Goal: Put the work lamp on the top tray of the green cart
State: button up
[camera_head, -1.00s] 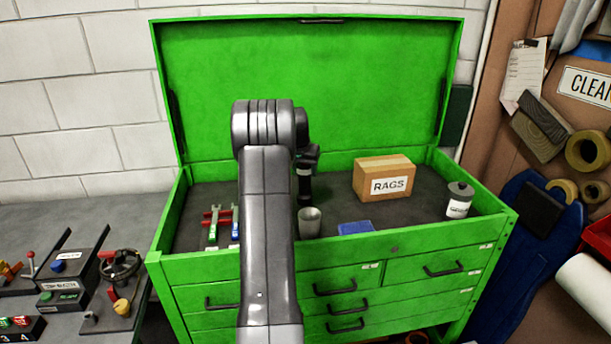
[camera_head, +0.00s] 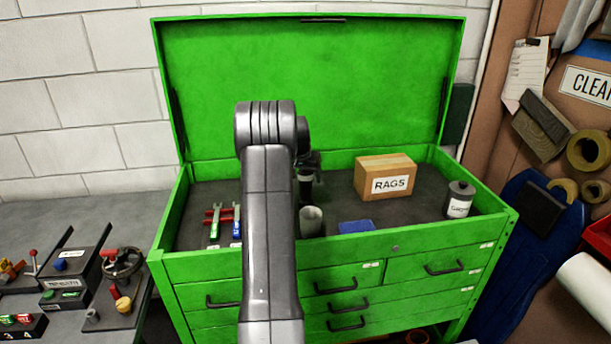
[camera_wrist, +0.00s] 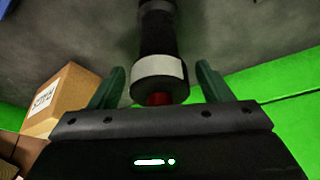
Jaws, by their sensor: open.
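The work lamp (camera_head: 306,190) appears as a black torch-like body with a pale band, in the top tray of the green cart (camera_head: 208,268). A grey cup-shaped end shows at its front, just right of my arm. In the wrist view the lamp (camera_wrist: 158,45) runs away from me, with a white band and a red end near the jaws. My gripper (camera_wrist: 156,88) is open, one finger on each side of the lamp's end, with gaps visible. In the head view my arm hides part of the tray, and the gripper is small and dark there.
In the tray are a RAGS box (camera_head: 385,177), a grey can (camera_head: 459,200), a blue pad (camera_head: 356,227) and wrenches on a red holder (camera_head: 215,222). The raised green lid (camera_head: 310,80) stands behind. A bench with control parts (camera_head: 68,275) is at left.

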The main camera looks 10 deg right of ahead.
jog(key=b+v, duration=0.2)
jog(key=v, duration=1)
jog(key=shift+b, duration=0.3)
